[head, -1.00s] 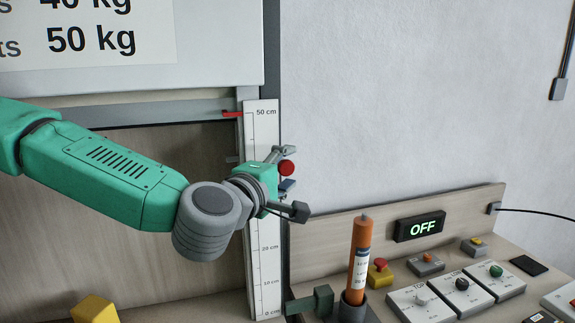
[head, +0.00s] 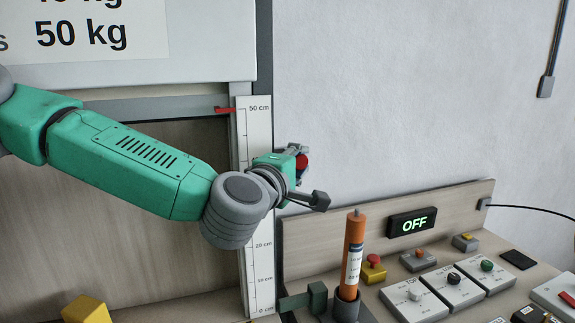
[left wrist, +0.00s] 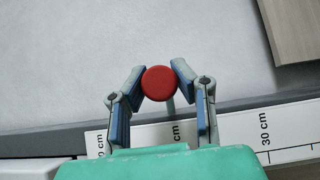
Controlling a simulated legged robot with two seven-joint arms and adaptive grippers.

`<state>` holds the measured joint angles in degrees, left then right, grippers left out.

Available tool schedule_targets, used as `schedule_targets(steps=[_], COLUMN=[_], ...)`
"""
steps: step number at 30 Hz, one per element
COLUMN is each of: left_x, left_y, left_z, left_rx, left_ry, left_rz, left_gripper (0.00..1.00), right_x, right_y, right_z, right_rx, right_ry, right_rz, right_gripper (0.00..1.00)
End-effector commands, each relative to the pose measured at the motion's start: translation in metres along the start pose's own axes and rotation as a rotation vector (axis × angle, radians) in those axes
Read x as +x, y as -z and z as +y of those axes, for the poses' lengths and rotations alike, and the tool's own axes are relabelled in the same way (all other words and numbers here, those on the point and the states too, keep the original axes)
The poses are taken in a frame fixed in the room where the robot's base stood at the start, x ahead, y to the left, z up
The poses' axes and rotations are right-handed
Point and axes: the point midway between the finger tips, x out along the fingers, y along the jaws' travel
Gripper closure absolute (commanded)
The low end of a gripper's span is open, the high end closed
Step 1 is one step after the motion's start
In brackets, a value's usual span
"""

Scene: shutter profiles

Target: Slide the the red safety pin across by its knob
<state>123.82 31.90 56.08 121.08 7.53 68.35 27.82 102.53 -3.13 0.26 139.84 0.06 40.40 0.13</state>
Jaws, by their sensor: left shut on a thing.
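The red safety pin's round knob (left wrist: 159,83) sits between the two fingertips of my left gripper (left wrist: 159,76) in the left wrist view. The fingers touch it on both sides, so the gripper is shut on it. In the head view the red knob (head: 302,163) shows partly behind my left gripper (head: 304,172), just right of the white height scale. The rest of the pin is mostly hidden; a short pale stem shows below the knob in the wrist view. My right gripper is not in view.
The white height scale (head: 257,220) stands upright beside the shutter, with a red pointer (head: 225,110) near 50 cm. An orange cylinder (head: 354,240) stands on the bench below right. Control boxes and an OFF display (head: 412,222) are further right.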

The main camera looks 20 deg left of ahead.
Motion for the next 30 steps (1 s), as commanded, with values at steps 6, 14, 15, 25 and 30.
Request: schedule_targets(steps=[6, 14, 15, 25, 30], left_x=[-0.002, -0.002, -0.002, -0.032, -0.069], left_y=[-0.004, -0.003, -0.003, -0.002, -0.002], left_z=[-0.005, -0.002, -0.002, -0.001, -0.003], left_rx=[0.002, 0.002, 0.001, 0.001, 0.002], left_ry=[0.011, 0.006, 0.006, 0.004, 0.007], left_rz=[-0.013, -0.009, -0.009, -0.01, -0.011], left_gripper=[0.76, 0.53, 0.53, 0.53, 0.53], right_x=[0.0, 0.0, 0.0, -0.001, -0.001], right_y=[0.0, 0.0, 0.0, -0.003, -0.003], right_z=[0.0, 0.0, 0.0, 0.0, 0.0], right_rx=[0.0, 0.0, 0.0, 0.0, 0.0], right_ry=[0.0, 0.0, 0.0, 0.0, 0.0], right_rz=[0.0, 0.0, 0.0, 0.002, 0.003], right_gripper=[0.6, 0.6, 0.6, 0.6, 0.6])
